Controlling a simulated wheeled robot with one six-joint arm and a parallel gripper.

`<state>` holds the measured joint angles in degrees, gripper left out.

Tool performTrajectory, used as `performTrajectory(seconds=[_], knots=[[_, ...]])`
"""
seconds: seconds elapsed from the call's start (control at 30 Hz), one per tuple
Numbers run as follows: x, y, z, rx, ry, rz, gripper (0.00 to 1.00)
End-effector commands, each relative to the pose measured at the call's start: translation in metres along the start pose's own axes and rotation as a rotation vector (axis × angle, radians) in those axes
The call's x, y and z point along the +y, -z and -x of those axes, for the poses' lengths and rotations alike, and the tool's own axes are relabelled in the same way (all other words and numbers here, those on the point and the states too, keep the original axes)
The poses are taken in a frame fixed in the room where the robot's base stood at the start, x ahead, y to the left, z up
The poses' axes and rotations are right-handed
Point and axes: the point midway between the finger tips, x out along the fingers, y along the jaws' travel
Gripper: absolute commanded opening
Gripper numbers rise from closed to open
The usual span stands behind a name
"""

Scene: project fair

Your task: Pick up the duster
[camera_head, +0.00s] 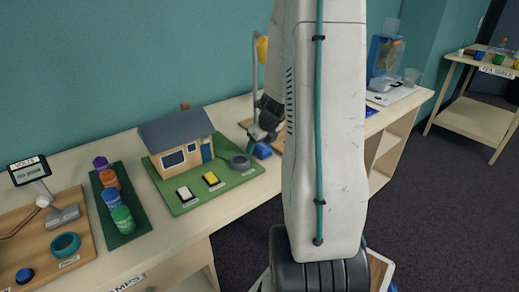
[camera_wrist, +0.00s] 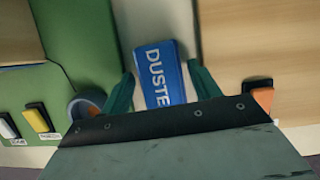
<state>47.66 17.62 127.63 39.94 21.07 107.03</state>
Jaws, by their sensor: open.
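The duster (camera_wrist: 158,72) is a blue block with white "DUSTE…" lettering in the wrist view; its near end is hidden by my gripper's body. In the head view, a small part of the blue duster (camera_head: 262,151) shows on the table just right of the green house board. My gripper (camera_wrist: 162,88) is open, with one dark green finger on each side of the duster. A narrow gap seems to show at each side; I cannot tell whether either finger touches it. In the head view, my gripper (camera_head: 264,137) is partly hidden by my arm.
The model house (camera_head: 180,142) stands on a green board (camera_head: 228,181) left of the duster. Coloured bottles (camera_head: 111,183) and a volts meter (camera_head: 29,170) are further left. A wooden board (camera_wrist: 240,40) is close on the right. The tea table (camera_head: 475,118) stands far right.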

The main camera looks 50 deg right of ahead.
Motion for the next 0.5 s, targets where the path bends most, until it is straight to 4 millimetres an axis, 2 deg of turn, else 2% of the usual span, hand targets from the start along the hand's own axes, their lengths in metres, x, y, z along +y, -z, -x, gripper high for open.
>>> performTrajectory(seconds=[0.03,0.1,0.13,0.5], knots=[[0.0,0.0,0.0001,0.0,0.0,0.0,0.53],[0.0,0.0,0.0002,0.0,0.0,0.0,0.34],[0.0,0.0,0.0002,0.0,0.0,0.0,0.28],[-0.0002,-0.0013,0.0028,-0.001,0.0,0.001,0.28]])
